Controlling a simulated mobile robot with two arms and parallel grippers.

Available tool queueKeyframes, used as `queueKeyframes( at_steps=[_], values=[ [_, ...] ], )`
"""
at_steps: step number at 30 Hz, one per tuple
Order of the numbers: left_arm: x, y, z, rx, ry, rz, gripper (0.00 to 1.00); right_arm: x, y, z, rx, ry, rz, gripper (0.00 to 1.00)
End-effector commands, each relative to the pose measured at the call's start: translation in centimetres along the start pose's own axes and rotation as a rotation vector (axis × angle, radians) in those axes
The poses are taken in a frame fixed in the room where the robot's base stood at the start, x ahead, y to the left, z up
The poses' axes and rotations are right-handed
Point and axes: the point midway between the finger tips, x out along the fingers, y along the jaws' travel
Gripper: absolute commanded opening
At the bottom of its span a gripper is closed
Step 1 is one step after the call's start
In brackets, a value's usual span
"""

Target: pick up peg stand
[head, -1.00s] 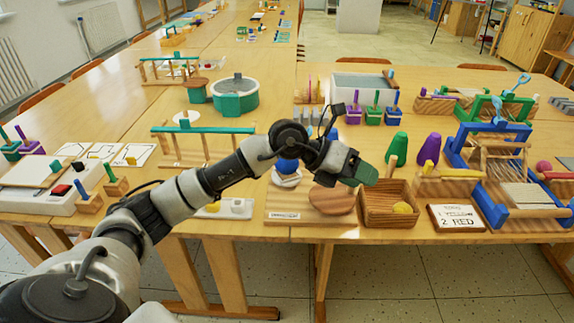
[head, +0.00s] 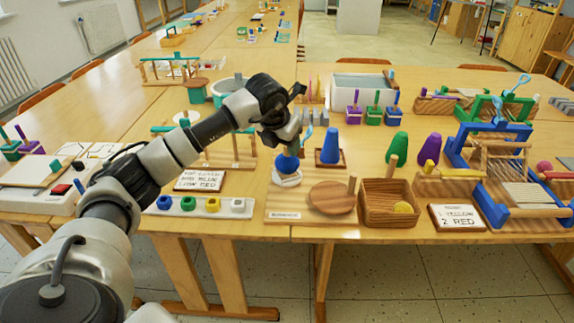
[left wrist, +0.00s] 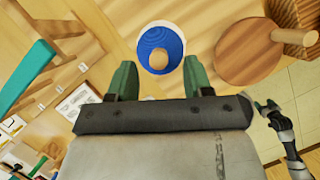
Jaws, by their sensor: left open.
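I cannot tell for certain which item is the peg stand. A blue cone-like piece (head: 287,163) with a wooden peg tip stands on a white round base on a wooden board (head: 284,212). The left wrist view shows the blue piece (left wrist: 150,62) from above, just ahead of the open green fingers. My left gripper (left wrist: 159,78) is open and empty above it; in the head view my wrist partly hides the piece. A wooden disc (head: 331,198) with an upright peg is right of it on the same board. My right arm shows small in the left wrist view, its gripper (left wrist: 266,106) too small to read.
A wooden box (head: 388,220) with a yellow ball stands right of the board. Another blue cone (head: 330,146) stands behind. A white strip with colored blocks (head: 200,213) lies to the left. A written card (head: 456,218) lies at the right front.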

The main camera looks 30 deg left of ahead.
Motion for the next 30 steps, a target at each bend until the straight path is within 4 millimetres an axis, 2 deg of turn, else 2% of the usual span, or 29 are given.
queueKeyframes(
  at_steps=[3,7,16,26,30],
  values=[
    [2.1,0.1,-0.2,-0.001,0.005,-0.001,0.51,-0.1,0.0,-0.2,0.0,0.002,0.0,0.72],
    [3.6,0.1,-0.1,0.0,0.002,-0.001,0.51,-0.2,0.0,-0.4,0.0,0.002,0.0,0.72],
    [4.2,0.1,-0.1,0.0,0.001,-0.001,0.51,-0.3,0.0,-0.5,0.0,0.0,0.001,0.72],
    [4.1,0.1,-0.1,0.0,0.001,-0.001,0.0,-0.3,0.1,-0.4,0.001,0.001,0.001,0.72],
    [4.1,0.1,-0.1,0.0,0.0,-0.001,0.0,-0.3,0.1,-0.5,0.001,0.002,0.001,0.72]
  ],
)
